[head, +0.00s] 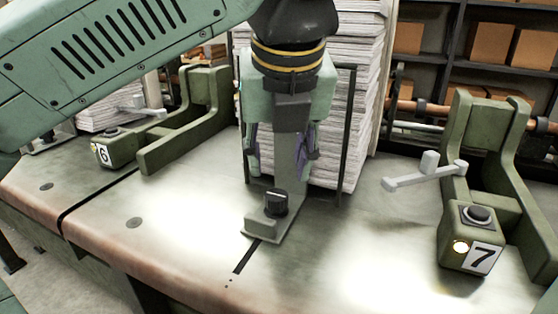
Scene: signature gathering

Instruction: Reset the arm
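My gripper (281,160) hangs pointing down in the middle of the head view, below a black wrist with yellow rings. Its two fingers show apart, one on each side of a grey upright post (290,185). The fingers look open, and I see nothing held. Whether the fingers touch the post cannot be told. The post's flat foot rests on the table and carries a black knob (276,203). My green arm link crosses the upper left of the view.
The metal table (180,225) is bare in front. A green station marked 6 (115,150) stands left, one marked 7 (470,240) right, with a grey lever (425,175). Tall paper stacks (350,90) stand behind the gripper. Shelves with boxes (490,42) are at the back right.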

